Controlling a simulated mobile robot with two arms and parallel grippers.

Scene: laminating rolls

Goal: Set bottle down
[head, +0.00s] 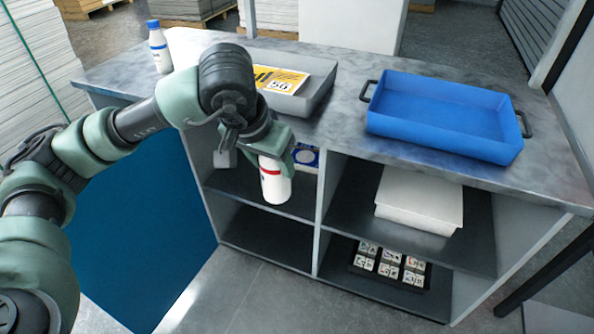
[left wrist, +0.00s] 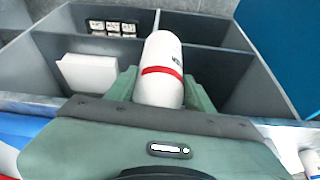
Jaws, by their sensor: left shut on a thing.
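A white bottle with a red band (head: 274,181) is held in my left gripper (head: 283,150), which is shut on it. It hangs in front of the upper left compartment of the shelf unit, tilted slightly in the head view. In the left wrist view the bottle (left wrist: 160,72) sits between the green fingers (left wrist: 157,88), with shelf compartments beyond it. The bottle's upper part is hidden by the gripper in the head view. My right gripper is not in view.
The grey counter (head: 345,105) carries a blue tray (head: 440,140), a grey tray (head: 312,95) with a yellow-white label, and a white bottle with a blue cap (head: 159,50). Below, a white box (head: 420,198) and a rack of small tiles (head: 392,264) fill the right compartments. The lower left compartment looks empty.

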